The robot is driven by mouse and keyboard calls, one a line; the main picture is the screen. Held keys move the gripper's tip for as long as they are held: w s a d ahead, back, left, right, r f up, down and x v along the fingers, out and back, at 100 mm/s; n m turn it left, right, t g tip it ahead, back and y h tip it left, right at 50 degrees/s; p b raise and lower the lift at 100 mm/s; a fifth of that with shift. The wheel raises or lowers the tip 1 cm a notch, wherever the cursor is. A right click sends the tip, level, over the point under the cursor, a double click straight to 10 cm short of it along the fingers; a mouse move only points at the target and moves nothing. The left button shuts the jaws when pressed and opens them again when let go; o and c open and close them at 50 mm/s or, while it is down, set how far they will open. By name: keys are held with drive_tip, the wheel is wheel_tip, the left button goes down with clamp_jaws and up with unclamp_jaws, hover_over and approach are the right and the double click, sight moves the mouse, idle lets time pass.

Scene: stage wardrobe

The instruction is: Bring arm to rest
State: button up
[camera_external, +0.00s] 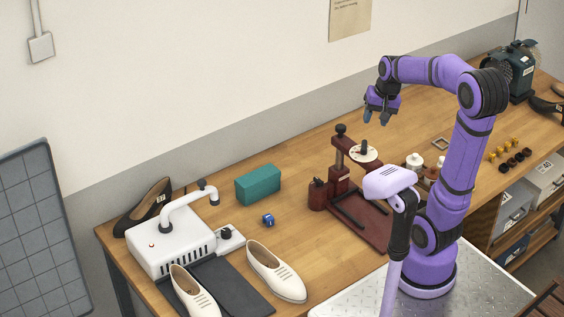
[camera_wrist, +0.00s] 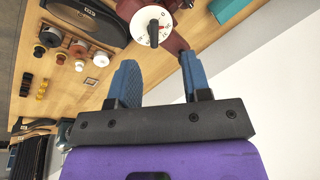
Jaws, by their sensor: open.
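My purple arm rises from its base at the right, bent at the elbow, with the forearm reaching left over the workbench (camera_external: 300,220). My gripper (camera_external: 376,117) hangs in the air above and behind the dark red press (camera_external: 345,180), clear of it and of the bench. In the wrist view my gripper (camera_wrist: 160,85) shows two blue fingers spread apart with nothing between them. Beyond the fingertips is the press's round white dial (camera_wrist: 152,26).
A white machine (camera_external: 170,245), cream shoes (camera_external: 275,270) and a teal box (camera_external: 258,184) stand on the left. Small jars (camera_external: 415,160), yellow and dark pieces (camera_external: 510,158) and a dark green machine (camera_external: 512,70) are on the right. Bare bench lies between the box and press.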

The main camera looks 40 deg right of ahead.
drive_tip(key=s+a+r+n+t, duration=0.1)
drive_tip(key=s+a+n, duration=0.2)
drive_tip(key=s, duration=0.4)
drive_tip(key=s+a+r+n+t+h, duration=0.1)
drive_tip(key=s+a+r+n, duration=0.1)
drive_tip(key=s, duration=0.5)
drive_tip(key=a+n, duration=0.1)
drive_tip(key=a, duration=0.1)
drive_tip(key=shift+s+a+n+t, duration=0.3)
drive_tip(key=shift+a+t, duration=0.05)
drive_tip(key=shift+t, duration=0.05)
drive_tip(key=shift+w+r, duration=0.1)
drive_tip(key=shift+c, duration=0.2)
idle(1.6)
